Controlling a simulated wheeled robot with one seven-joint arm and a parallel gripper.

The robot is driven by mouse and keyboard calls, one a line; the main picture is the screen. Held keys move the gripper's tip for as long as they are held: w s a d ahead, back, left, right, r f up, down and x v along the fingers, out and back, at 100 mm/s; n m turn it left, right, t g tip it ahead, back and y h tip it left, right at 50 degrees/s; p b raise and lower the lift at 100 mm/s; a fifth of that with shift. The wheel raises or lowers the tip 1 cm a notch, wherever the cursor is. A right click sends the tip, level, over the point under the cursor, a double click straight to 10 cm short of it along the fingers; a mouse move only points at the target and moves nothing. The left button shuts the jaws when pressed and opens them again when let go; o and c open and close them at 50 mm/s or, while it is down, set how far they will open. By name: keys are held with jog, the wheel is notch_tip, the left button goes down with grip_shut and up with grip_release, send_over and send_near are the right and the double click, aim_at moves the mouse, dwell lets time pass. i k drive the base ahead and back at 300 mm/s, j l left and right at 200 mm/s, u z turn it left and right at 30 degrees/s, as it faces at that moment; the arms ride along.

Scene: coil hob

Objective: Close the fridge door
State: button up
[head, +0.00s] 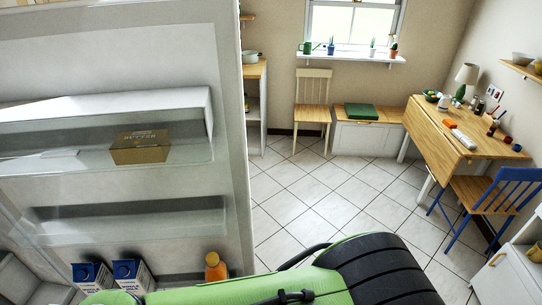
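The fridge door (232,130) stands open and fills the left of the head view, its inner side facing me. Its shelves hold a butter box (139,147) on the middle shelf. Two blue-and-white cartons (131,273) and an orange bottle (215,266) stand on the lowest one. My green and black arm crosses the bottom of the view, in front of the door's lower part. My gripper is outside the view, so its place relative to the door cannot be seen. The fridge body is not clearly in view.
Right of the door is open tiled floor (326,200). A wooden table (446,125) with small items and a blue chair (494,200) stand at the right. A pale chair (313,110) and a bench (366,135) stand under the window. A white cabinet (505,275) is at lower right.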

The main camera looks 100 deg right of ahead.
aim_at(69, 59)
jog(key=k+l+z, duration=0.2)
jog(key=z, duration=0.25)
jog(key=k+l+z, duration=0.15)
jog(key=l+z, duration=0.75)
jog(key=k+l+z, duration=0.1)
jog(key=l+z, duration=0.35)
jog(key=i+l, duration=0.1)
jog(key=l, duration=0.25)
jog(key=i+l+z, duration=0.1)
jog(key=l, duration=0.2)
jog(key=i+l+u, duration=0.1)
jog(key=u, duration=0.3)
jog(key=i+l+u, duration=0.15)
jog(key=u, duration=0.25)
jog(key=i+l+u, duration=0.1)
jog(key=u, duration=0.3)
jog(key=l+u, duration=0.4)
jog(key=i+l+u, duration=0.15)
jog(key=u, duration=0.25)
jog(key=i+l+u, duration=0.1)
jog(key=l+u, duration=0.3)
jog(key=i+l+u, duration=0.1)
jog(key=u, duration=0.3)
jog(key=k+j+u, duration=0.45)
jog(key=j+u, duration=0.15)
jog(key=k+j+u, duration=0.15)
jog(key=j+u, duration=0.15)
jog(key=j, duration=0.05)
